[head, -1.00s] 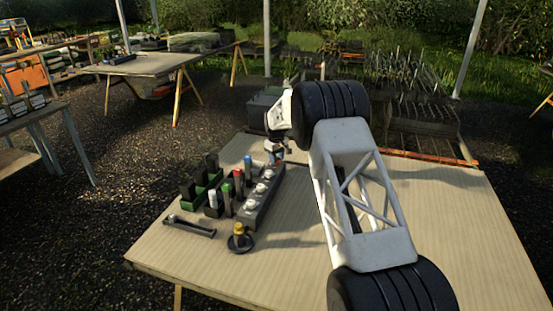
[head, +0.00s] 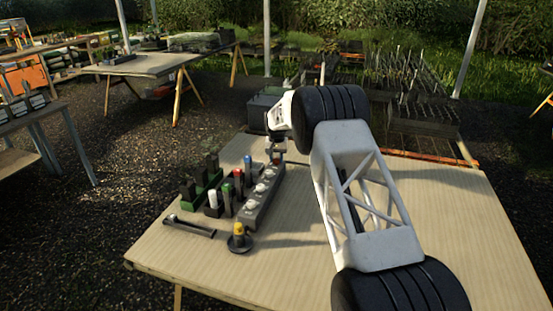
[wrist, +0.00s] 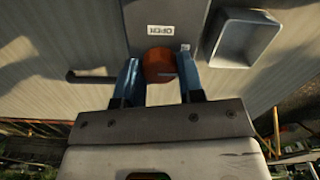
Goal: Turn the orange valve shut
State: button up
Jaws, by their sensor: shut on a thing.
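The orange valve (wrist: 159,65) shows in the wrist view as a rounded orange-brown knob on a grey panel (wrist: 140,12). A white label reading OPEN (wrist: 161,30) sits on the panel beside it, upside down in this view. My gripper (wrist: 159,78) has one blue finger on each side of the valve and is shut on it. In the head view my gripper (head: 277,152) is small, at the far left part of the table, and the arm hides part of the area around it. The valve's turning angle is hard to read.
A grey open tray (wrist: 243,38) stands close on the right in the wrist view. In the head view, a rack of white-capped pieces (head: 262,192), several coloured tubes and a yellow-topped piece on a dark base (head: 239,238) stand nearby. The table's front middle (head: 285,255) is clear.

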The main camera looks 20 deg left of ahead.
aim_at(277, 159)
jog(key=shift+r+m, duration=0.1)
jog(key=shift+m, duration=0.2)
jog(key=o, duration=0.9)
jog(key=shift+r, duration=3.85)
